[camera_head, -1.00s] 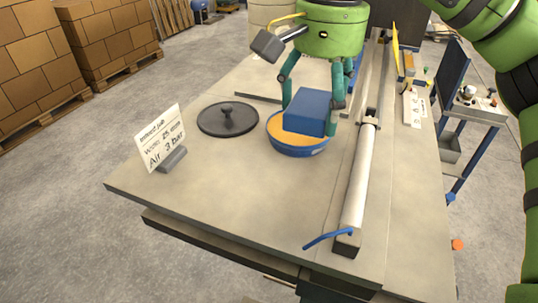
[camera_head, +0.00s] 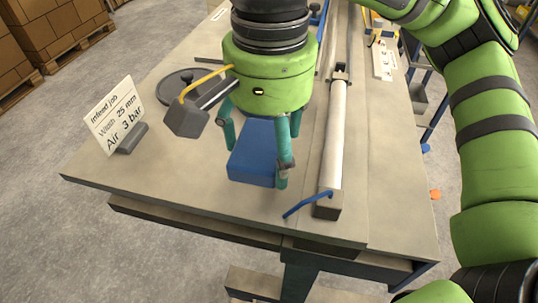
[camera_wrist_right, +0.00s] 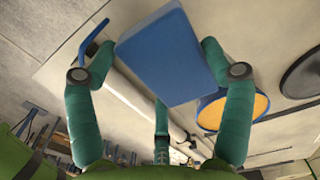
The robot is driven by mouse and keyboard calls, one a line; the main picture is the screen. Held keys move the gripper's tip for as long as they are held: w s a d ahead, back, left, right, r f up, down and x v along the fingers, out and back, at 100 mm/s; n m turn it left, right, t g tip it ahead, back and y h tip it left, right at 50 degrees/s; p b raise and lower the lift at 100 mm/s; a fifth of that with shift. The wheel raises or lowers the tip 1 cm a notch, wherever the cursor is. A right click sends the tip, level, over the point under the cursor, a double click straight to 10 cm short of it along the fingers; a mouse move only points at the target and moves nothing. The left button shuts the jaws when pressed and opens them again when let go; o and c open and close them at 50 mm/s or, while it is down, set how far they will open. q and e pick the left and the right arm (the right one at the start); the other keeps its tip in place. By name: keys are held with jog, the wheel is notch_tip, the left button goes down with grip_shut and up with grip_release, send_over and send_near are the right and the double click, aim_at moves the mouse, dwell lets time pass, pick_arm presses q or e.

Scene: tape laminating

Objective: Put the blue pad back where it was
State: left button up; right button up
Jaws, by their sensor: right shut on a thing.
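The blue pad (camera_head: 254,152) is a rectangular block held between the teal fingers of my right gripper (camera_head: 256,145). In the head view it is over the front part of the table, left of the pale roller. In the right wrist view the pad (camera_wrist_right: 165,55) sits between the fingertips of my right gripper (camera_wrist_right: 160,65). Whether it touches the table cannot be told. The blue dish with an orange inside (camera_wrist_right: 235,108) shows partly behind a finger in the wrist view; in the head view my gripper hides it. My left gripper is not in view.
A pale roller (camera_head: 333,140) with a blue lever (camera_head: 306,205) lies right of the pad. A dark round lid (camera_head: 178,85) is at the back left, partly covered. A sign (camera_head: 115,112) stands at the left. The table front (camera_head: 150,185) is clear.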

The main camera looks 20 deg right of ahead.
aim_at(269, 163)
notch_tip(269, 163, down, 4)
jog(key=shift+w+r+p, duration=0.1)
jog(key=shift+r+p, duration=0.1)
jog(key=shift+p, duration=0.25)
jog(key=shift+f+b, duration=0.2)
jog(key=shift+b, duration=0.1)
jog(key=o, duration=0.9)
jog(key=shift+r, duration=0.1)
notch_tip(269, 163, up, 12)
jog(key=shift+r, duration=0.15)
